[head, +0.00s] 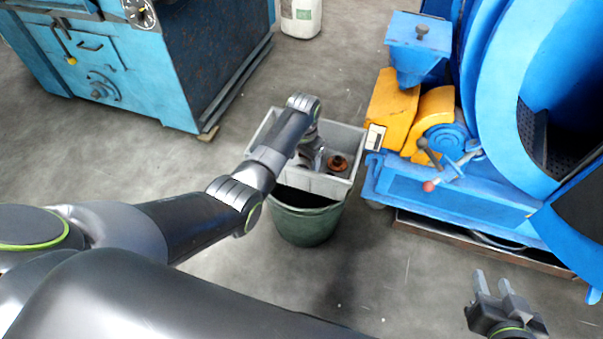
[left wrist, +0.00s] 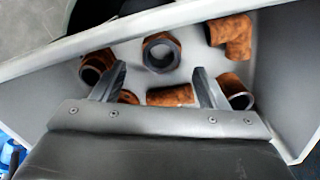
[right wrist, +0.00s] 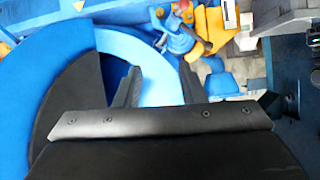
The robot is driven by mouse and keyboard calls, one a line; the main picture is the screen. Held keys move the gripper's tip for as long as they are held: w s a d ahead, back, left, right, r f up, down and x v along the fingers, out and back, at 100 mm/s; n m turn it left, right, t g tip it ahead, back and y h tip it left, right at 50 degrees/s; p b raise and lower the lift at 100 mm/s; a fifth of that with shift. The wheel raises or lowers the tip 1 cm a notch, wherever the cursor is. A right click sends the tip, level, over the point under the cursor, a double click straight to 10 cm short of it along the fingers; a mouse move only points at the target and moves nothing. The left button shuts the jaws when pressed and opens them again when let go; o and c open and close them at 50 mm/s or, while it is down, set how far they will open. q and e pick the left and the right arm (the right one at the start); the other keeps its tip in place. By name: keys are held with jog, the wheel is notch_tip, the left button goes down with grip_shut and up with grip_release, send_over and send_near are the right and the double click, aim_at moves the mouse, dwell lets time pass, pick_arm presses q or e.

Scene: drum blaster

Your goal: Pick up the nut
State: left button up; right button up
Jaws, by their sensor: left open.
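A rusty hex nut with a dark hole (left wrist: 161,52) lies in the grey bin, among other rusty fittings. In the left wrist view it is just beyond my left gripper's fingertips (left wrist: 158,78), roughly centred between them. My left gripper (head: 312,160) reaches down into the grey bin (head: 318,184) in the head view; its fingers are apart with nothing gripped. A rusty part (head: 337,163) shows beside it in the bin, but I cannot tell if it is the nut. My right gripper (head: 493,283) is open and empty, low at the right.
Pipe pieces lie around the nut: an elbow (left wrist: 232,35), a short tube (left wrist: 97,65) and another (left wrist: 236,92). The bin walls (left wrist: 285,50) are close. A blue blasting machine (head: 450,195) stands right, a blue cabinet (head: 205,60) back left.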

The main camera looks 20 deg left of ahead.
aim_at(303, 166)
pick_arm(q)
notch_tip(303, 166, down, 3)
jog(key=shift+a+b, duration=0.1)
jog(key=shift+b, duration=0.65)
jog(key=shift+s+f, duration=0.1)
jog(key=shift+f, duration=0.05)
pick_arm(e)
jog(key=w+r+t+h, duration=0.1)
jog(key=w+r+t, duration=0.2)
jog(key=r+t, duration=0.4)
jog(key=shift+w+d+r+n, duration=0.3)
jog(key=shift+d+r+n, duration=0.1)
jog(key=shift+r, duration=1.85)
pick_arm(q)
jog(key=c, duration=1.2)
